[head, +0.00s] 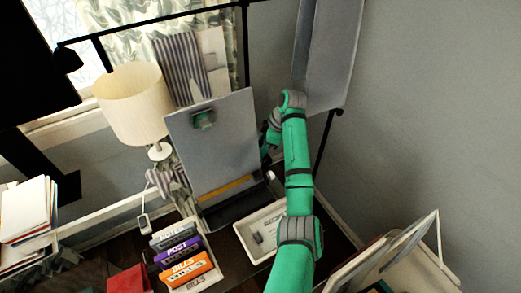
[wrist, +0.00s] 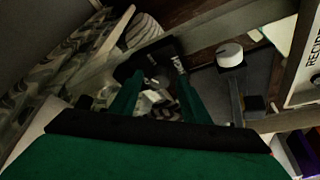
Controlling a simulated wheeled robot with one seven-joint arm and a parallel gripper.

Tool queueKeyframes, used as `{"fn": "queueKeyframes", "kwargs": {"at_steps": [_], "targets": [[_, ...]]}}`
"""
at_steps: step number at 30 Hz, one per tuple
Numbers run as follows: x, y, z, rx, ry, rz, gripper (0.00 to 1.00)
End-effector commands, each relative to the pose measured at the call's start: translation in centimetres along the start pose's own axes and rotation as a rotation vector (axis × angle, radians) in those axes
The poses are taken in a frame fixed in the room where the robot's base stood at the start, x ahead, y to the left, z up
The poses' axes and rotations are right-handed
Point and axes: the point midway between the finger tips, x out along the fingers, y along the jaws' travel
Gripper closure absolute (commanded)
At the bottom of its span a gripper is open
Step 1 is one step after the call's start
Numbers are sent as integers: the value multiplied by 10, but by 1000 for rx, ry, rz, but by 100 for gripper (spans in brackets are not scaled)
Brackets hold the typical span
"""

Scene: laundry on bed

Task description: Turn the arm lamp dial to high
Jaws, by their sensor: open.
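A black arm lamp seems to show at the upper left of the head view, with a dark lamp head (head: 68,60) on a long thin black arm (head: 170,21). I cannot make out its dial there. My gripper (wrist: 158,75) is open in the wrist view, its two green fingers apart with no object clearly held. In the head view its end is hidden behind the upright grey board. A round white knob-like piece (wrist: 230,55) lies to the right of the fingertips, apart from them. I cannot tell whether it is the dial.
The grey board (head: 215,140) stands close left of my arm. A cream-shaded table lamp (head: 132,105) is behind it at left. A white tray (head: 248,236), labelled boxes (head: 185,268) and stacked papers (head: 28,212) crowd the front. A grey wall bounds the right.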

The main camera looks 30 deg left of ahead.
Motion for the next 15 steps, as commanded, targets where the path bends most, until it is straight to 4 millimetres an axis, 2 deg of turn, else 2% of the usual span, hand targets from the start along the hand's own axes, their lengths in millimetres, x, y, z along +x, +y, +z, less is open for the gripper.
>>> {"fn": "queueKeyframes", "kwargs": {"at_steps": [3,9,15], "targets": [[0,0,0,0,0,0,57],[0,0,0,0,0,-1,98],[0,0,0,31,1,13,98]]}}
